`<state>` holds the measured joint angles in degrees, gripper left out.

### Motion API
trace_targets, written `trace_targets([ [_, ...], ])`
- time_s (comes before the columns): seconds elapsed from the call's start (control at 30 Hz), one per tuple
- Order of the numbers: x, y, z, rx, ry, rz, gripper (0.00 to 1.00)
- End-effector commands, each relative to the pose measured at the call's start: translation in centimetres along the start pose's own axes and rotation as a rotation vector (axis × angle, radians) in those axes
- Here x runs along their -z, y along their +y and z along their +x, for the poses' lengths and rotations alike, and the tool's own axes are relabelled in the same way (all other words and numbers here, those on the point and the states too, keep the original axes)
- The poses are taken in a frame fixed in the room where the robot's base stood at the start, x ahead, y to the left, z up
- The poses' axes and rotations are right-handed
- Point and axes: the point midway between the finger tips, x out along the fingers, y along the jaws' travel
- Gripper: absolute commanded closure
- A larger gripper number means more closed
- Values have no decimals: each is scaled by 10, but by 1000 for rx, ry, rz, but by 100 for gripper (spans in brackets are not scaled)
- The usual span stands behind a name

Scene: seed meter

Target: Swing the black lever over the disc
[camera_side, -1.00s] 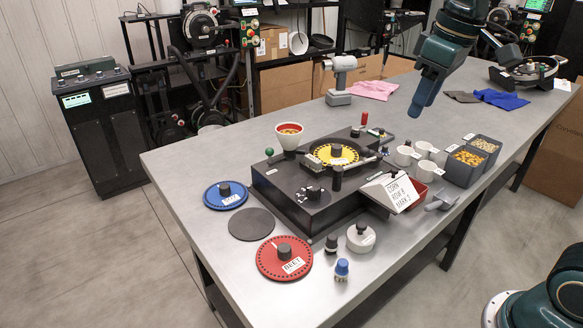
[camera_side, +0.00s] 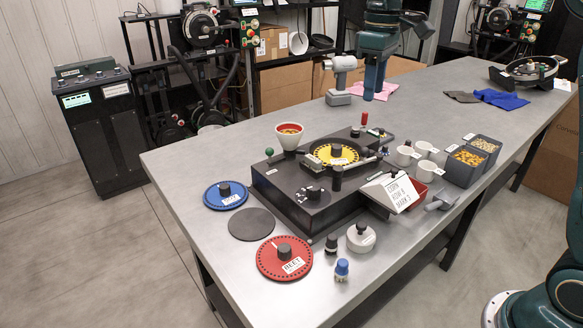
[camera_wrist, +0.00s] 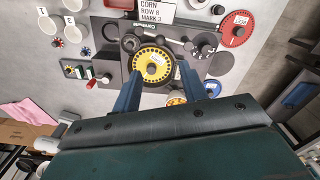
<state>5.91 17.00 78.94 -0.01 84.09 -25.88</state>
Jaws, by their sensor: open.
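The yellow disc (camera_side: 345,149) lies in the top of the black seed meter (camera_side: 290,205). It also shows in the wrist view (camera_wrist: 152,72), between and beyond my fingers. The black lever (camera_side: 358,163) appears as a thin arm running right from an upright black post at the disc's near side, beside the disc rather than across it.
A white and red funnel cup (camera_side: 289,138) stands on the meter's back left. A grey drill-like tool (camera_side: 339,78) stands close left of my gripper.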

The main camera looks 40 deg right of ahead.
Motion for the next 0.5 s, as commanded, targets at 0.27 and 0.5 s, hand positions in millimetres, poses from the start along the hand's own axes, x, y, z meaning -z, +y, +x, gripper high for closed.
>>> trace_targets([
  [0.27,0,0,11,1,-1,1,57],
  [0.5,-1,0,39,1,-3,1,57],
])
